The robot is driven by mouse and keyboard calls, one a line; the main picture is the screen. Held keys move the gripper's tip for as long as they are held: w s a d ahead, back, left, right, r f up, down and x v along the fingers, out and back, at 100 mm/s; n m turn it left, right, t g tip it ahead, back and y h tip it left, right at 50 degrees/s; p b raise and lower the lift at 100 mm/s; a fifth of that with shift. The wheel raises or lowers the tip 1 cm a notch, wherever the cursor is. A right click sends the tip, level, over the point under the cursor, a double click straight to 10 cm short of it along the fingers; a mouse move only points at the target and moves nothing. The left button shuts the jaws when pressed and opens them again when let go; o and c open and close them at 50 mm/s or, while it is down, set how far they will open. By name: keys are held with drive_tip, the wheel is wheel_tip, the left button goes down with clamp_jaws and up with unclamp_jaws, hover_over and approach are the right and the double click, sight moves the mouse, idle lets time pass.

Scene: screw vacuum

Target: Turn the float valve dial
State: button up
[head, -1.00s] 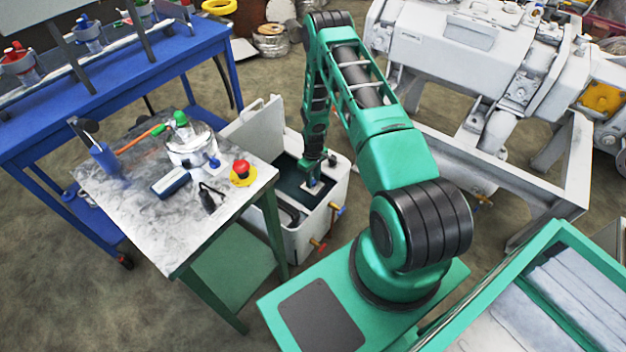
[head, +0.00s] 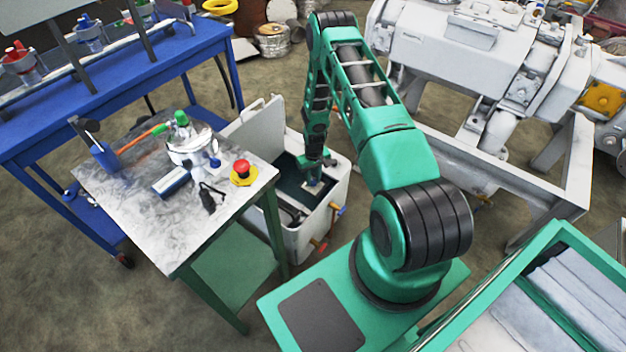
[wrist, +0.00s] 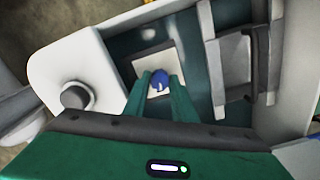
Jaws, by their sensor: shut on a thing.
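The float valve dial (wrist: 160,82) is a small blue knob on a pale square plate (wrist: 170,63) inside the white tank. My gripper (wrist: 159,80) reaches down into the tank, and its two green fingers are closed on the dial from either side in the wrist view. In the head view my gripper (head: 316,172) is inside the open tank, and the dial is small and mostly hidden there.
The white tank (head: 312,228) has its lid (head: 254,128) tilted up on the left. Grey bracket-like parts (wrist: 236,75) stand right of the dial. A metal-topped table (head: 150,225) stands close on the left, and a large white machine (head: 450,60) at the back right.

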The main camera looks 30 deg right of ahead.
sight(313, 181)
drive_tip(key=shift+m, duration=0.6)
drive_tip(key=o, duration=0.8)
drive_tip(key=shift+c, duration=0.2)
drive_tip(key=shift+r, duration=0.1)
wheel_tip(313, 181, up, 11)
drive_tip(key=shift+f, duration=0.2)
